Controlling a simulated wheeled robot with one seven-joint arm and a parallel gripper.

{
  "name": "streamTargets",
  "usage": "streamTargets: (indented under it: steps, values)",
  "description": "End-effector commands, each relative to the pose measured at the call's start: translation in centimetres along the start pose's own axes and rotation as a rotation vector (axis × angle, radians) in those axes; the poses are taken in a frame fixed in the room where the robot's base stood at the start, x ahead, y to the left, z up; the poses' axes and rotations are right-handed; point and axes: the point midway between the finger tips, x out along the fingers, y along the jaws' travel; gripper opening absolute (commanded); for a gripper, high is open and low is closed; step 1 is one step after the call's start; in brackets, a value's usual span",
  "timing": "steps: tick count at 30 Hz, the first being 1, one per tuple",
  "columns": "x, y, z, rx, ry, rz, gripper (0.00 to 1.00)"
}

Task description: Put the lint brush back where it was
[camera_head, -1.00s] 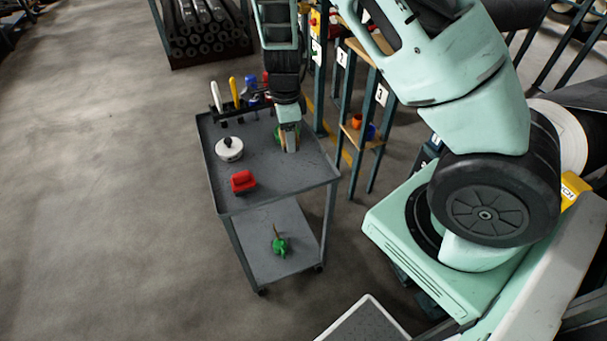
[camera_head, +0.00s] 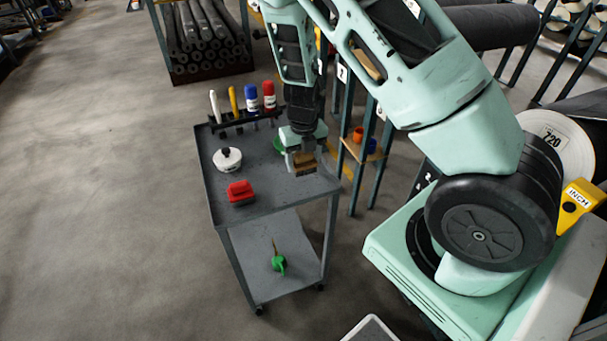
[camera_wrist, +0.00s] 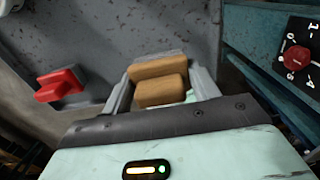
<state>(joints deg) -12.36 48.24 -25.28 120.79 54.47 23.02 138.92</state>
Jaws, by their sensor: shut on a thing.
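The lint brush, a wooden block (camera_wrist: 160,85), is between the fingers of my gripper (camera_wrist: 162,90) in the wrist view. In the head view it shows as a small brown piece (camera_head: 305,164) at the tip of my gripper (camera_head: 304,154). My gripper is shut on it, over the right part of the grey cart's top (camera_head: 262,200). The brush's underside is hidden, and I cannot tell for sure whether it touches the cart top.
On the cart stand a red object (camera_head: 240,192), a white round pot with a black knob (camera_head: 227,160), a rack with upright handles and cans (camera_head: 240,121), and a green item (camera_head: 279,145). A green oil can (camera_head: 278,263) is on the lower shelf. Numbered posts (camera_head: 378,115) stand at right.

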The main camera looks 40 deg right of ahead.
Motion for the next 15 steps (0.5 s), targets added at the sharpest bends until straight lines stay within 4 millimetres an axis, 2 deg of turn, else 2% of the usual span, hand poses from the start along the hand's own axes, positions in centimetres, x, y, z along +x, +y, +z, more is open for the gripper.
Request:
streamTargets:
  steps: [5, 12, 15]
  values:
    - [1.4, 0.0, 0.0, -0.002, 0.001, 0.0, 0.38]
    - [4.5, 0.0, 0.0, -0.001, 0.001, 0.0, 0.38]
    - [4.5, 0.0, 0.0, -0.002, -0.001, 0.0, 0.38]
